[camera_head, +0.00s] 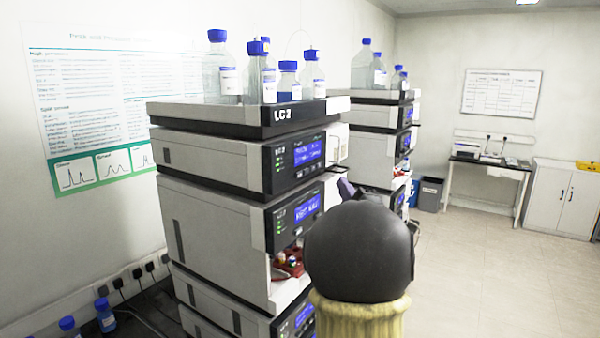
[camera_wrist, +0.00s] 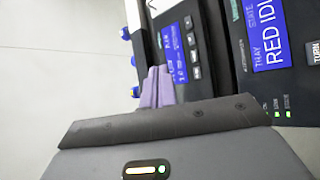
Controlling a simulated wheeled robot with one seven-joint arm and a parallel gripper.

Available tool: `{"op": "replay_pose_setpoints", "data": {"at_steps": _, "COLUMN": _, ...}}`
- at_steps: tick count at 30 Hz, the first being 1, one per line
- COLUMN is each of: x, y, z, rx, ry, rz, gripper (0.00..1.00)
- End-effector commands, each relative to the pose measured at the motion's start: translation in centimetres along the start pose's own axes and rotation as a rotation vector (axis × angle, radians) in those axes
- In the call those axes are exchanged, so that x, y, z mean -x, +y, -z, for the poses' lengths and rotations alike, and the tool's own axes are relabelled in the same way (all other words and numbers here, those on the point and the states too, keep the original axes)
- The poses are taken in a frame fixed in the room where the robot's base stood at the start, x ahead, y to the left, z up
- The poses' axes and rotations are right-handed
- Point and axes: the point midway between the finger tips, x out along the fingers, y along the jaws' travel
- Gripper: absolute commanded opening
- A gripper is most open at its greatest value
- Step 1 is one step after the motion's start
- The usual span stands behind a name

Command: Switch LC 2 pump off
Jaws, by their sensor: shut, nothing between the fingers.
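The LC 2 stack stands at centre in the head view, under a top tray marked LC 2 (camera_head: 290,113). Below the tray, the upper module (camera_head: 215,160) has a lit blue screen (camera_head: 308,152) and green lights; I take it to be the pump. Its front panel seems to be the one in the wrist view, with a blue screen (camera_wrist: 172,48) and a row of buttons (camera_wrist: 190,45). My gripper (camera_wrist: 157,88), with purple fingers, is shut and empty beside that panel's edge; touching or not, I cannot tell. In the head view its tip (camera_head: 347,188) shows partly behind my arm.
The module below has a blue screen (camera_wrist: 262,35) reading "RED ID…", partly cut off. Blue-capped bottles (camera_head: 268,78) stand on the top tray. A second stack (camera_head: 375,117) stands behind. Open floor (camera_head: 490,270) lies to the right; a wall is at left.

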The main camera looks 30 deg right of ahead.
Motion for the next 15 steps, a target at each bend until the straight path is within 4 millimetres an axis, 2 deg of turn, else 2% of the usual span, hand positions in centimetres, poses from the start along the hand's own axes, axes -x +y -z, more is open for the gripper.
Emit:
{"op": "replay_pose_setpoints", "data": {"at_steps": 8, "x": -0.4, "y": -0.2, "z": 0.3, "rx": -0.004, "ry": -0.001, "rz": 0.001, "gripper": 0.00}}
{"op": "replay_pose_setpoints", "data": {"at_steps": 15, "x": -2.0, "y": -1.2, "z": 1.5, "rx": -0.005, "ry": 0.000, "rz": 0.003, "gripper": 0.00}}
